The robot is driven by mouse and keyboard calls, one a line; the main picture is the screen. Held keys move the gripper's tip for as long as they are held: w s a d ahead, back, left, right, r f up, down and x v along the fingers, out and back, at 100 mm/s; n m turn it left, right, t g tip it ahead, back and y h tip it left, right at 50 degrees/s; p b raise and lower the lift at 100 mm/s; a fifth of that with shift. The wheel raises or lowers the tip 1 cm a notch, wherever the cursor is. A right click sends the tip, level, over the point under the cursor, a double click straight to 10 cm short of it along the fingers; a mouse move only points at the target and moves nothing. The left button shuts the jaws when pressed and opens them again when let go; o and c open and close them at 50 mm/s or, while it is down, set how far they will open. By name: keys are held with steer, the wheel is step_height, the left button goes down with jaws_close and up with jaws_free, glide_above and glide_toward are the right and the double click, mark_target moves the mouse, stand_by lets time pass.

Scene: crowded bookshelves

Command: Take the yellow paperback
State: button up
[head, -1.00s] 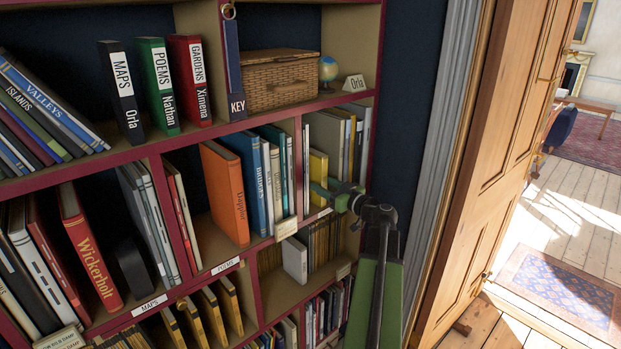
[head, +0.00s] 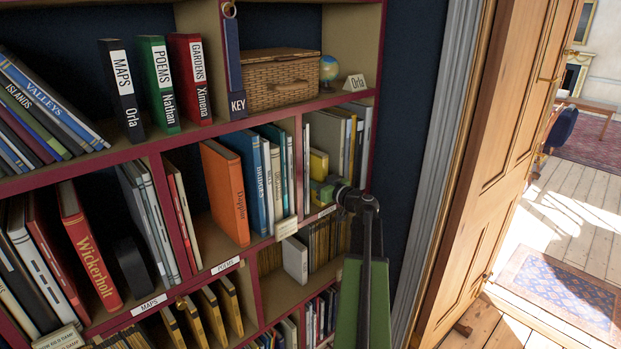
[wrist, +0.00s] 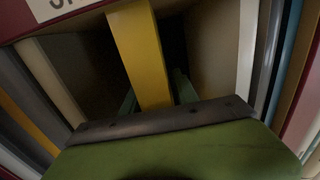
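The yellow paperback (head: 319,163) stands upright in the right-hand compartment of the middle shelf, at the left of a short row of books. In the wrist view its plain yellow spine (wrist: 142,55) runs down to between the two green fingers. My gripper (head: 325,191) is at the paperback's lower part. It looks open, with one finger on each side of the book (wrist: 157,98). The fingertips are in dark shadow, and I cannot tell whether they touch the covers. The lower end of the spine is hidden by my gripper.
Pale and grey books (head: 328,132) stand close on the paperback's right. A compartment divider (head: 298,160) is to its left, with blue and teal books beyond. A wicker basket (head: 282,80) and a small globe (head: 328,68) sit on the shelf above. A wooden door (head: 500,170) stands at right.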

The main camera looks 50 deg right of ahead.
mark_target(313, 158)
jaws_close()
stand_by(0.3)
steer(key=shift+s+r+p, duration=0.2)
steer(key=shift+r+p, duration=0.35)
steer(key=shift+r, duration=0.05)
step_height(313, 158, up, 6)
steer(key=p, duration=0.6)
steer(key=shift+r, duration=0.25)
steer(key=s+a, duration=0.1)
steer(key=s, duration=1.8)
steer(key=shift+s+a+f, duration=0.2)
steer(key=shift+s+f, duration=0.1)
